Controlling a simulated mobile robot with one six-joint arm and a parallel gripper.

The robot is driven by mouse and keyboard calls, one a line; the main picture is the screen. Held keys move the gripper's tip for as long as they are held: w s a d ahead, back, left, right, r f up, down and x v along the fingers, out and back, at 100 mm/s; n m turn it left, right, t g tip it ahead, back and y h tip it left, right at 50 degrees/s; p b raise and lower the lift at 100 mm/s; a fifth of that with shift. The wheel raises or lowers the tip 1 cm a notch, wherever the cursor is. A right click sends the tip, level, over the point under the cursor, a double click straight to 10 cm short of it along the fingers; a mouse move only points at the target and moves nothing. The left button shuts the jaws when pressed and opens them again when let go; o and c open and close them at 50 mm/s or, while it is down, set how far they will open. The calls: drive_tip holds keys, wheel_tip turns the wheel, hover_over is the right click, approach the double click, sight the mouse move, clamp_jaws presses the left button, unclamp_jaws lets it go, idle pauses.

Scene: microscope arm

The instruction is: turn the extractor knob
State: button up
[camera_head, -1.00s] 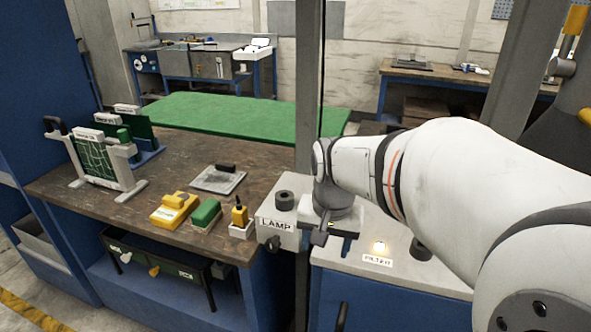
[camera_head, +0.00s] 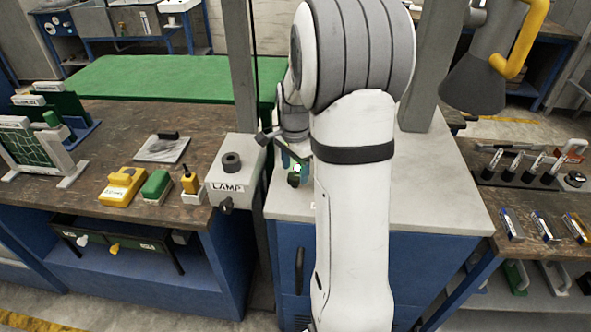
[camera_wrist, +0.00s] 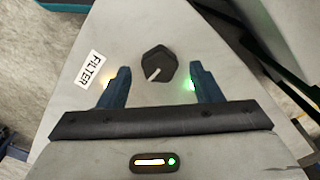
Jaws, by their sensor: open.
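A dark faceted knob (camera_wrist: 157,64) with a white pointer line stands on a pale grey surface in the wrist view. My gripper (camera_wrist: 160,75) is open, one finger to each side of the knob and a visible gap on both sides. The pointer slants toward the lower left. A white label reading FILTER (camera_wrist: 89,69) lies left of the knob. In the head view a small dark knob (camera_head: 293,180) shows beside a green glow, left of my arm. My arm hides much of the gripper and the FILTER label there.
A grey box marked LAMP (camera_head: 236,172) with its own knob stands left of the pale worktop (camera_head: 440,190). A yellow-handled extractor hood (camera_head: 477,88) hangs at the upper right. Grey posts rise behind the worktop. The worktop's right part is clear.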

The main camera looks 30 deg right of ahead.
drive_tip(key=shift+f, duration=0.8)
drive_tip(key=shift+c, duration=0.6)
drive_tip(key=c, duration=0.9)
